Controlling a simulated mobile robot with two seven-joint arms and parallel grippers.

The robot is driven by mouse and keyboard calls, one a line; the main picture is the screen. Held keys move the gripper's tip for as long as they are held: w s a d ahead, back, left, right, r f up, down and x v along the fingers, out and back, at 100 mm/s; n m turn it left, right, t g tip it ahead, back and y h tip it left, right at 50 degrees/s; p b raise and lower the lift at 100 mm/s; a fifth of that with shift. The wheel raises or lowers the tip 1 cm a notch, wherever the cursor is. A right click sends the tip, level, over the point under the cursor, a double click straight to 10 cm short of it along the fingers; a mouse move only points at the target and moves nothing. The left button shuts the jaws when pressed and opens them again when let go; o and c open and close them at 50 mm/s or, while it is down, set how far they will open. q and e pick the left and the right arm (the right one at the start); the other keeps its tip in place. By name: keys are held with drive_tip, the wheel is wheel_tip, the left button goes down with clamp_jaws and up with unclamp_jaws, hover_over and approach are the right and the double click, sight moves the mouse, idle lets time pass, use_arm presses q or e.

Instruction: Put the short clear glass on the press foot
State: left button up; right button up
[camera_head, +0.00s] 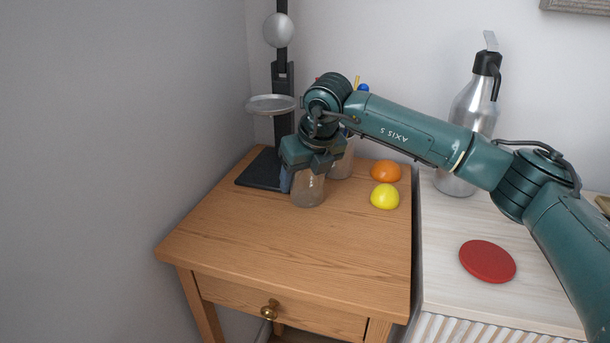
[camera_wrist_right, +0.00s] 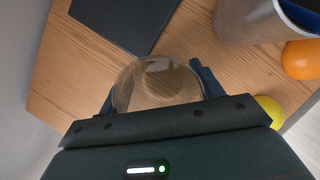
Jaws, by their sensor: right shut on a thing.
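The short clear glass (camera_head: 308,190) is upright at the back of the wooden table, or very close above it; I cannot tell which. My right gripper (camera_head: 304,178) points down and is shut on the glass, with a finger on either side. In the right wrist view the glass (camera_wrist_right: 155,88) sits between the fingers (camera_wrist_right: 155,92). The press foot (camera_head: 258,170) is a flat dark plate at the table's back left, just left of the glass and apart from it. It also shows in the right wrist view (camera_wrist_right: 124,18), bare where visible. My left gripper is not in view.
The press's round plate (camera_head: 271,104) and grey ball (camera_head: 279,30) are above its foot. The table (camera_head: 270,250) is clear in front.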

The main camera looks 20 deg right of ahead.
drive_tip(key=shift+f, duration=0.2)
drive_tip(key=o, duration=1.1)
drive_tip(key=shift+r, duration=0.1)
